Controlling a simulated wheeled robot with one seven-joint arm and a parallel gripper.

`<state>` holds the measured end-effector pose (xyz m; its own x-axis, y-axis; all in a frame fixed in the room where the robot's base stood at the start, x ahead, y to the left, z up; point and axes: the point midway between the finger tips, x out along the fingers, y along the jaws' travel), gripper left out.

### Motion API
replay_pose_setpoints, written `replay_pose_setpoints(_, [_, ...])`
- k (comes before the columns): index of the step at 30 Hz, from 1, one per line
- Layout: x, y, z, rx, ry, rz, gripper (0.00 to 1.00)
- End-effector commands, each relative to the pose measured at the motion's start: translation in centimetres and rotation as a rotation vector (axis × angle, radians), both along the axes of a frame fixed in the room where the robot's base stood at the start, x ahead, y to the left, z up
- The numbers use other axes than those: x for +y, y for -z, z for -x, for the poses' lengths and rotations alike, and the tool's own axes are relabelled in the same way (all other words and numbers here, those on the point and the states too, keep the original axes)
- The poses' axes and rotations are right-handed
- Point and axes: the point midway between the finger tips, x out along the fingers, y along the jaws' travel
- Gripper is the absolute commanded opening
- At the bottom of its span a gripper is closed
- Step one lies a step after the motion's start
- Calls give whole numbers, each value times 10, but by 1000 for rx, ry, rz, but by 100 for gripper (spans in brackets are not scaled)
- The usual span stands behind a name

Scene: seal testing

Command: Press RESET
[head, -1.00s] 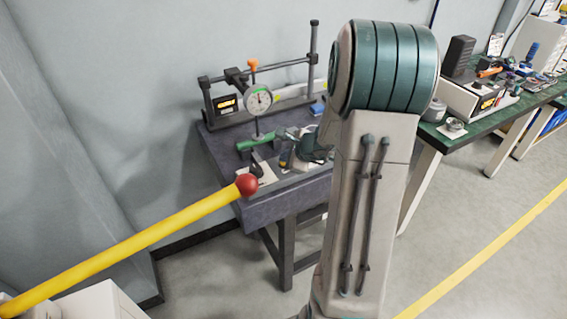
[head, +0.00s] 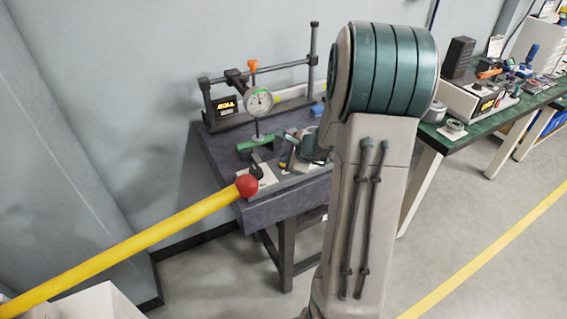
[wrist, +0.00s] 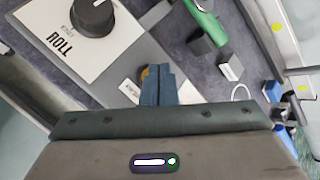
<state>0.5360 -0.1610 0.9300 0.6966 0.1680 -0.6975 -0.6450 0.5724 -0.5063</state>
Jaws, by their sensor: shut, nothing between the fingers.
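My gripper (wrist: 157,84) is shut and empty in the wrist view, its dark blue fingers pointing down over the grey bench top. Beside and partly under the fingertips are a small white label (wrist: 130,91), too hidden to read, and a sliver of something yellowish (wrist: 144,73). No RESET lettering is readable, and I cannot tell whether the fingertips touch anything. A white plate (wrist: 52,24) with a black knob (wrist: 91,14) and the word ROLL lies to the upper left. In the head view, my arm hides part of the bench's right side.
The dark bench (head: 215,160) carries a dial gauge (head: 258,101) on a frame, a lit display (head: 226,105) and a green part (head: 254,143). A yellow bar with a red ball (head: 246,185) shows at the front. A green-topped bench (head: 530,103) stands right.

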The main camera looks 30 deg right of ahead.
Motion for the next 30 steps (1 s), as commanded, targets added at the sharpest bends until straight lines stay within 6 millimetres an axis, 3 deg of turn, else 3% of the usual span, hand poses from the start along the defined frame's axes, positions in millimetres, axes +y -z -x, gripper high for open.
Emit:
replay_pose_setpoints(4, [0,-10,0,-1,-1,2,0])
replay_pose_setpoints(17, [0,-13,0,-2,-1,0,0])
replay_pose_setpoints(30, [0,-56,0,-3,-1,1,0])
